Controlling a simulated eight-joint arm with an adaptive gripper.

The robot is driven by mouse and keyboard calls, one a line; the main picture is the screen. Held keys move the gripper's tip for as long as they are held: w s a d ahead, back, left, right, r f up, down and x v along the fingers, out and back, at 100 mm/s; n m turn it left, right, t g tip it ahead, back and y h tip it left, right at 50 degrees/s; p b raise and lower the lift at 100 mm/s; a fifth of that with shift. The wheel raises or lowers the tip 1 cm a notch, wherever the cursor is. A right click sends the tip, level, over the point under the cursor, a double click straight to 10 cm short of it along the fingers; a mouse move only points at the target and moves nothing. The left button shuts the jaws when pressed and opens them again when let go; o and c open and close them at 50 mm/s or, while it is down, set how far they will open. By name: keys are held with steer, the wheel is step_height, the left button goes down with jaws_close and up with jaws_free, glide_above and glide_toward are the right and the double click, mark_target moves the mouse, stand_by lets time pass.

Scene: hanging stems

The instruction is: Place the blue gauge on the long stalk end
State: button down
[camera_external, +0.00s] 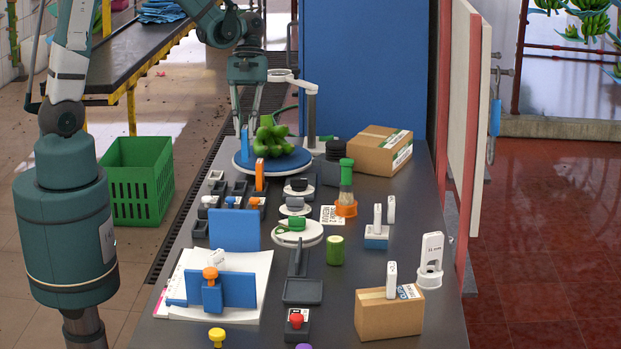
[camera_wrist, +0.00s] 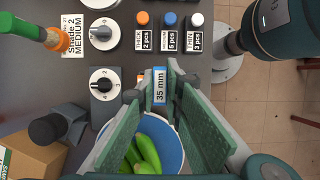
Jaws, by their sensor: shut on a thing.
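The blue gauge (camera_wrist: 160,86), with a white label reading 35 mm, is between the fingertips of my gripper (camera_wrist: 161,91) in the wrist view. In the external view the same blue gauge (camera_external: 245,143) hangs upright below my gripper (camera_external: 245,127), at the left of the green banana bunch (camera_external: 270,142). My gripper is shut on it. The bunch lies on a round blue turntable (camera_external: 291,164); it also shows in the wrist view (camera_wrist: 142,155). A thin green stalk (camera_external: 286,108) rises near the bunch; I cannot tell which end is the long one.
An orange gauge (camera_external: 259,176) stands just in front of the turntable. A grey post with a ring (camera_external: 311,112) stands behind the bunch. A cardboard box (camera_external: 376,150) is right of it. Dial units, blocks and a second box (camera_external: 389,315) crowd the front table.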

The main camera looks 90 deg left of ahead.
steer(key=w+d+r+p, duration=0.2)
steer(key=w+d+r, duration=0.1)
steer(key=w+d, duration=1.45)
steer(key=w+d+r, duration=0.1)
steer(key=w+d, duration=0.2)
steer(key=d, duration=0.4)
steer(key=w+d+p, duration=0.1)
steer(key=w+d, duration=0.1)
steer(key=d, duration=0.5)
steer(key=w+d+r, duration=0.1)
steer(key=w+d, duration=0.2)
steer(key=d, duration=0.4)
steer(key=shift+w+r, duration=0.35)
steer(key=shift+d, duration=0.1)
steer(key=shift+f+p, duration=0.3)
steer(key=shift+f, duration=2.65)
steer(key=shift+f, duration=2.05)
steer(key=shift+f, duration=0.15)
